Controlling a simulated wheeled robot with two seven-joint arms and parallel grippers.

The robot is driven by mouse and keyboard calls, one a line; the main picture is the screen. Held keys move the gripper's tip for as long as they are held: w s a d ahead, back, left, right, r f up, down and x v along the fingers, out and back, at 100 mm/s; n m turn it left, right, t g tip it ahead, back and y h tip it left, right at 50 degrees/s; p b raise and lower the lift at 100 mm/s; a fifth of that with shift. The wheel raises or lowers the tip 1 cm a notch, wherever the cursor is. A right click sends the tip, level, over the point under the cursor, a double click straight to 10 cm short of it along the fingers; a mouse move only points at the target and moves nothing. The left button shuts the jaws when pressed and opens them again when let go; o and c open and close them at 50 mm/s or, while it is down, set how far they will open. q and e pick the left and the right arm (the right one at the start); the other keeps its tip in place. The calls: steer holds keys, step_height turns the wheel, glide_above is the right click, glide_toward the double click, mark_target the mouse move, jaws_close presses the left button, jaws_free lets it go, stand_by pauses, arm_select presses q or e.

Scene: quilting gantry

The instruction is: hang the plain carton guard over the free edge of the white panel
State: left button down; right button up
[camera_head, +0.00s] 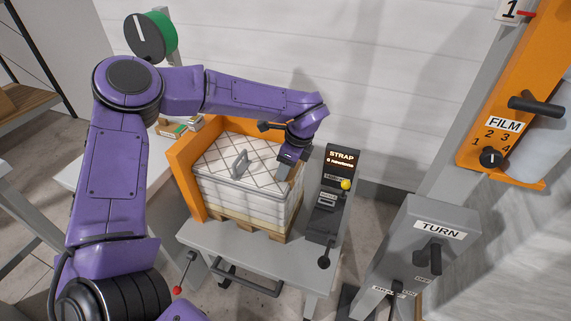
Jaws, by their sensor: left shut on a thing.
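My left gripper (289,166) reaches down over the right end of the white panel (218,167), the quilted top of the load on the pallet. It is shut on a small brown piece, which seems to be the plain carton guard (297,171). The guard is at the panel's right edge, mostly hidden by the gripper. I cannot tell whether it touches the edge. The panel has a grey handle (240,160) on top. My right gripper is not in view.
An orange frame (184,180) stands behind and left of the load. The wooden pallet (240,222) rests on a grey table (215,238). A dark STRAP post (328,200) stands close on the right, with a grey TURN box (420,235) beyond. Small cartons (172,130) lie behind.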

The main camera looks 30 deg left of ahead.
arm_select(q)
steer(key=shift+s+r, duration=0.15)
steer(key=shift+r, duration=0.05)
steer(key=c, duration=0.5)
jaws_free()
steer(key=shift+c, duration=0.2)
